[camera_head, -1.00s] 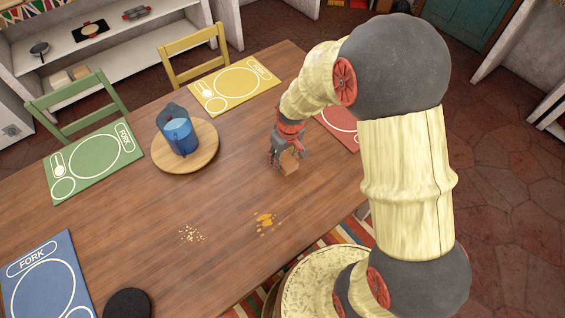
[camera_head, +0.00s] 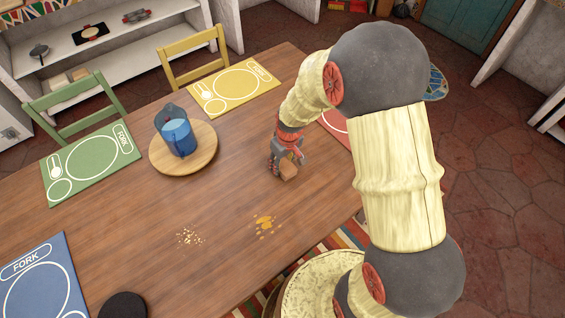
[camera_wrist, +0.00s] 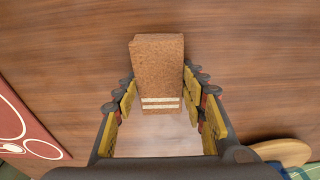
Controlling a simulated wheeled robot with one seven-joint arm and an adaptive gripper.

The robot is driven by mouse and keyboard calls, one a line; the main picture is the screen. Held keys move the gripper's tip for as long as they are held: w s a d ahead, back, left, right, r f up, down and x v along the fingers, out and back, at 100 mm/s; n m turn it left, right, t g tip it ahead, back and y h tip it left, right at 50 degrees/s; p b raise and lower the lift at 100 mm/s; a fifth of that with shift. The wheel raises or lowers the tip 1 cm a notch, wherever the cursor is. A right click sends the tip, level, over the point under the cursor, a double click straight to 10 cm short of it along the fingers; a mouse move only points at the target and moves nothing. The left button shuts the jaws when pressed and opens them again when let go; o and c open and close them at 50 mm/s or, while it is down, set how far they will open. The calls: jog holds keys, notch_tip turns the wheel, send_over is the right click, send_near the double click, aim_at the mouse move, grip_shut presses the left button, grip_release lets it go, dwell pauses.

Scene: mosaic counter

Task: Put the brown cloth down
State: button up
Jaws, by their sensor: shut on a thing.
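The brown cloth (camera_head: 288,172) is a small folded block at my gripper's tips, over the bare wood of the table (camera_head: 215,210). In the wrist view the cloth (camera_wrist: 158,75) is brown with two pale stripes near its lower end. My gripper (camera_head: 282,163) points down at the table. In the wrist view my gripper (camera_wrist: 157,85) has one finger on each side of the cloth and is shut on it. I cannot tell whether the cloth touches the tabletop.
A blue pitcher (camera_head: 178,138) stands on a round wooden board (camera_head: 203,158) to the left. Yellow crumbs (camera_head: 264,225) and pale crumbs (camera_head: 190,237) lie nearer. A red placemat (camera_head: 337,124) is partly hidden behind my arm. Bare table surrounds the cloth.

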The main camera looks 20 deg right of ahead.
aim_at(284, 166)
jog(key=shift+s+f, duration=0.15)
jog(key=shift+f, duration=0.15)
jog(key=o, duration=1.1)
jog(key=shift+f, duration=0.15)
jog(key=shift+r, duration=0.45)
jog(key=r+p, duration=0.1)
jog(key=r, duration=0.1)
jog(key=s+r+p, duration=0.1)
jog(key=r, duration=0.2)
jog(key=r+p, duration=0.1)
jog(key=r, duration=0.2)
jog(key=shift+s+d+r, duration=0.1)
jog(key=shift+s, duration=0.05)
jog(key=s+r+m+t, duration=0.1)
jog(key=s+r+t, duration=0.1)
jog(key=s+r, duration=0.8)
jog(key=s+r+m+t, duration=0.1)
jog(key=s+r+m, duration=0.1)
jog(key=s+r, duration=0.8)
notch_tip(284, 166, up, 7)
jog(key=shift+s+f+t+h, duration=0.1)
jog(key=shift+s+t+h, duration=0.1)
jog(key=shift+t+h, duration=0.15)
